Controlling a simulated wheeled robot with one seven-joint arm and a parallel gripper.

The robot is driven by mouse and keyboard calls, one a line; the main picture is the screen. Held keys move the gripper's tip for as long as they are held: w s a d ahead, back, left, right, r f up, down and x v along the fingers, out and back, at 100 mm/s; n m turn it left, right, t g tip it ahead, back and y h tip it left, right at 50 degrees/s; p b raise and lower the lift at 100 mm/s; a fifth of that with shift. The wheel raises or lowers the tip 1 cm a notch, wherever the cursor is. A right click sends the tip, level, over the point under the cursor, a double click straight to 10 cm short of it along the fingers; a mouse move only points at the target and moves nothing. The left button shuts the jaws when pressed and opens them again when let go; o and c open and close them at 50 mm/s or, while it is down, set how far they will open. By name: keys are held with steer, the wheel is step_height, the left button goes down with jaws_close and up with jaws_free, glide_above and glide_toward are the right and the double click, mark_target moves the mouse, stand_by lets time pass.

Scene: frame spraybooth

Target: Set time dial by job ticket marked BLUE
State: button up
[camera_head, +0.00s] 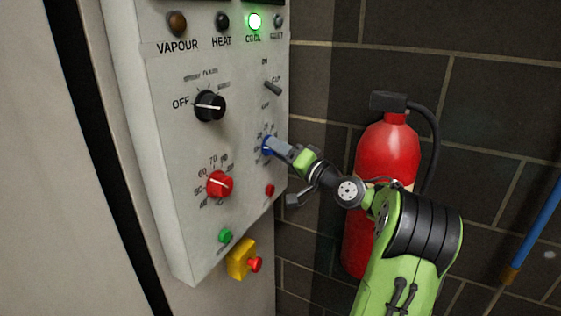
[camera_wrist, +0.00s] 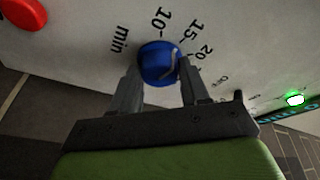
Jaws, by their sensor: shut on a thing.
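The time dial is a blue knob (camera_wrist: 158,63) with a pale pointer line, between my fingers in the wrist view. Around it are the marks min, 10, 15 and 20. The pointer line runs toward the area between 15 and 20, but its exact setting is hard to tell. In the head view only a bit of the blue dial (camera_head: 266,146) shows at the panel's right side. My gripper (camera_wrist: 158,85) is shut on the blue dial, one finger on each side. It also shows in the head view (camera_head: 278,148). No job ticket is seen.
The grey control panel (camera_head: 160,150) carries a black knob (camera_head: 210,106), a red knob (camera_head: 219,184), a black toggle (camera_head: 272,88), and small red and green buttons. The COOL lamp (camera_head: 255,21) glows green. A red fire extinguisher (camera_head: 388,150) hangs close behind my arm.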

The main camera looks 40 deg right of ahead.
steer(key=shift+f+n, duration=0.2)
steer(key=shift+n, duration=0.1)
steer(key=o, duration=1.1)
steer(key=shift+r, duration=0.1)
steer(key=shift+c, duration=0.2)
steer(key=shift+s, duration=0.1)
steer(key=s+d+f, duration=0.1)
steer(key=s+f, duration=0.1)
steer(key=s, duration=1.3)
steer(key=shift+s+f, duration=0.15)
steer(key=shift+s, duration=0.05)
